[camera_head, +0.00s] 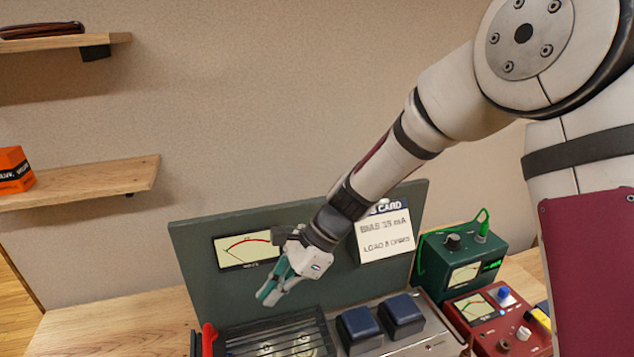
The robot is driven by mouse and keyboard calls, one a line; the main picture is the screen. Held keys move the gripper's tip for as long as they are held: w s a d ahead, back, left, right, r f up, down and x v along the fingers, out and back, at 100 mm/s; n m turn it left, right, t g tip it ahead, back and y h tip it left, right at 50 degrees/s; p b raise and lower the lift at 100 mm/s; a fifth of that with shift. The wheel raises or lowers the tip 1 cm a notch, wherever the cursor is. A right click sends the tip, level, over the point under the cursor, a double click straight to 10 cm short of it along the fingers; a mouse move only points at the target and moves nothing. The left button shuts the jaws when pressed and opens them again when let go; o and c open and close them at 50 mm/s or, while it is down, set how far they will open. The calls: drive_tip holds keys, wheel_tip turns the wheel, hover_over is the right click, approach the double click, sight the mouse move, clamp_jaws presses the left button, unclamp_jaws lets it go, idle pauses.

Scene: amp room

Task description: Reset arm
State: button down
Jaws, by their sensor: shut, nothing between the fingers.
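My gripper (268,294) has teal fingers and a white body, and it is shut with nothing between the fingers. My arm reaches down from the upper right, and the gripper hangs in front of the dark green panel (202,250), above the black slatted grille (265,335) of the amp. The gripper appears apart from the grille, though the exact gap is hard to judge. My wrist covers part of the panel and the left edge of the bias card (385,240).
Two dark blue blocks (402,314) stand right of the grille. A green meter box (462,262) with a green cable and a red meter box (492,318) are further right. A red handle (209,338) rises at the grille's left. The wooden table (115,325) is clear at left; wall shelves (80,182) hang above.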

drive_tip(key=s+d+r+n+t+h, duration=0.2)
drive_tip(key=d+r+n, duration=0.2)
drive_tip(key=d+r, duration=0.35)
drive_tip(key=s+d+r+n+t+h, duration=0.2)
drive_tip(key=s+d+r+n, duration=0.1)
drive_tip(key=d+r, duration=0.4)
drive_tip(key=s+d+r+n+t+h, duration=0.1)
drive_tip(key=s+d+r+n+t, duration=0.1)
drive_tip(key=s+d, duration=0.3)
drive_tip(key=s+d+r+n+t+h, duration=0.2)
drive_tip(key=s+d, duration=0.4)
drive_tip(key=d, duration=0.5)
drive_tip(key=shift+s+d+r+n+t, duration=0.15)
drive_tip(key=shift+s+r+n+t, duration=0.15)
drive_tip(key=shift+r+n, duration=0.7)
drive_tip(key=shift+w+f, duration=0.1)
